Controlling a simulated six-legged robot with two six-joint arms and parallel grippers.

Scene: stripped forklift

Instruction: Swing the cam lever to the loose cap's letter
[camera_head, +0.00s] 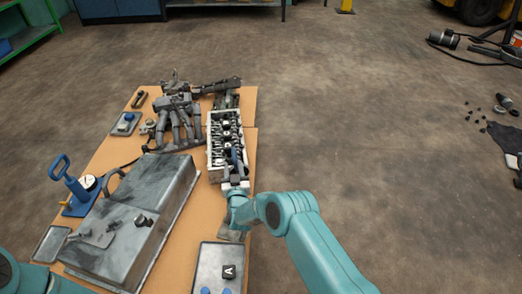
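A loose black cap (229,271) with a white letter A lies on a grey tray (208,262) at the bottom centre. The long cylinder head (212,152) stands on the table; small dark caps with light letters run along it, too small to read. A dark blue, narrow piece (235,157), possibly the cam lever, is at its near end. My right gripper (235,168) is over that near end, at this piece. Its fingers are too small and overlapped to show whether they are open or shut, or touching it. My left gripper is out of view.
A large grey metal cover (150,205) fills the table's left side. A blue hand pump (75,185) with a gauge stands beyond its left edge. Grey manifold parts (180,120) lie behind. Blue round pieces (205,290) sit by the cap.

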